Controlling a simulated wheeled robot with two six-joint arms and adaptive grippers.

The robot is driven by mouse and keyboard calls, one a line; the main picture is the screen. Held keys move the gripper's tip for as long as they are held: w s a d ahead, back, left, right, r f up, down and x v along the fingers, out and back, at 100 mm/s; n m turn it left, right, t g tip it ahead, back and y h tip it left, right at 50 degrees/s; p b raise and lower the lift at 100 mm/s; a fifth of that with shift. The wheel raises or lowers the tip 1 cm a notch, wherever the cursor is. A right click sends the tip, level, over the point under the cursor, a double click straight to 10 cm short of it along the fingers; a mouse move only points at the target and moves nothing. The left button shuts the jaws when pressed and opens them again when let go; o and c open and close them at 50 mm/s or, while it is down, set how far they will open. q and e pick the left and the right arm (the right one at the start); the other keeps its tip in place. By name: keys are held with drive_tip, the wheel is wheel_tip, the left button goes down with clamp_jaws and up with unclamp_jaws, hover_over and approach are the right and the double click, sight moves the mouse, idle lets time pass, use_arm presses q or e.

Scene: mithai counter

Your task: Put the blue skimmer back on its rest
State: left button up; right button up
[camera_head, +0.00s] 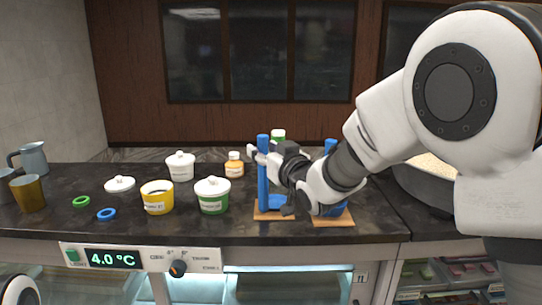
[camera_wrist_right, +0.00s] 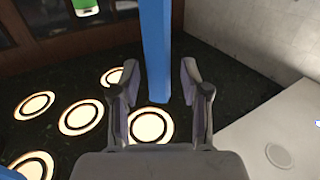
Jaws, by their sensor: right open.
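Two upright blue posts, a left one (camera_head: 263,172) and a right one (camera_head: 330,146), rise from wooden bases, a left base (camera_head: 274,215) and a right base (camera_head: 333,221). Blue parts also lie low by both bases. I cannot tell a separate skimmer from the rest; my right arm hides much of the right side. My right gripper (camera_head: 268,180) is open beside the left post. In the right wrist view a blue bar (camera_wrist_right: 155,45) stands in line with the gap between the open fingers (camera_wrist_right: 158,78); contact is not clear. My left gripper is not in view.
Left of the posts stand a green-banded jar (camera_head: 212,196), a yellow pot (camera_head: 157,198), a white lidded jar (camera_head: 180,167) and an orange bottle (camera_head: 234,166). Green and blue rings (camera_head: 106,214) lie near the front edge. A large pan (camera_head: 428,170) is at right.

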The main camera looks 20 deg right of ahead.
drive_tip(key=s+d, duration=0.2)
drive_tip(key=s, duration=0.9)
drive_tip(key=shift+s+d+b, duration=0.15)
drive_tip(key=shift+s+b, duration=0.05)
drive_tip(key=shift+b, duration=0.15)
drive_tip(key=shift+f, duration=0.1)
